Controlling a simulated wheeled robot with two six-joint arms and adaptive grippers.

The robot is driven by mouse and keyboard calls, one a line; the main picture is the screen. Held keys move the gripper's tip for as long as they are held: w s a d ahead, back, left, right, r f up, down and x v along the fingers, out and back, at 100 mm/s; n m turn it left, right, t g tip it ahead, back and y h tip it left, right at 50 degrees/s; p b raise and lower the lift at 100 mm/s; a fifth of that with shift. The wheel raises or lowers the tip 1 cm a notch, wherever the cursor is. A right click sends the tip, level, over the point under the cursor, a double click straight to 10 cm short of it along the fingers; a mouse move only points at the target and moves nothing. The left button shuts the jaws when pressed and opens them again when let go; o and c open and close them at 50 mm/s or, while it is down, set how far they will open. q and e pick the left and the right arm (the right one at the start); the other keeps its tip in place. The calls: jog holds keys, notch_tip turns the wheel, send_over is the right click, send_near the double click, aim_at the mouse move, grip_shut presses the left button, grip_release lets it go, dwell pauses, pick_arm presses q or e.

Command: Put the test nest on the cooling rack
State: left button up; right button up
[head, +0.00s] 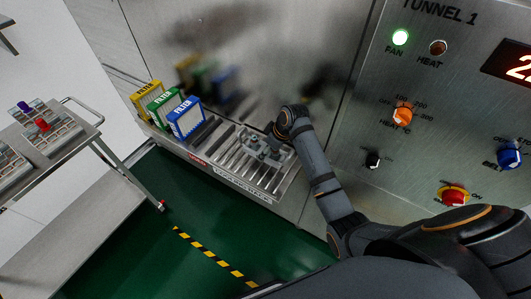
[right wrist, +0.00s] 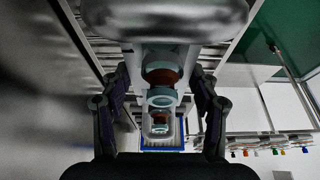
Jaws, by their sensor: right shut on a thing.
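The cooling rack (head: 268,186) is a slatted metal shelf along the steel wall in the head view. My right gripper (head: 268,146) is over its right half, at slat level or just above. It is shut on the test nest (head: 254,142), a small grey metal piece, partly hidden by the gripper. In the right wrist view the nest (right wrist: 161,98) lies between the two fingers and shows brown and pale teal round parts. I cannot tell whether the nest touches the slats. My left gripper is not in view.
Yellow, green and blue filters (head: 187,118) stand at the rack's left end. A control panel (head: 425,90) with knobs and a red button is at the right. A trolley (head: 85,133) with trays stands at the left. The rack's front slats are bare.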

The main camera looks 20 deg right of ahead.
jog(key=shift+w+a+f, duration=0.1)
jog(key=shift+w+f, duration=0.1)
jog(key=shift+w, duration=0.05)
notch_tip(320, 180, down, 3)
jog(key=shift+w+a+f+p, duration=0.1)
jog(key=shift+a+p, duration=0.05)
jog(key=shift+p, duration=0.7)
jog(key=shift+f, duration=0.2)
jog(key=shift+f, duration=0.1)
jog(key=o, duration=1.3)
jog(key=b+v, duration=0.1)
jog(key=v, duration=1.1)
jog(key=shift+b, duration=0.4)
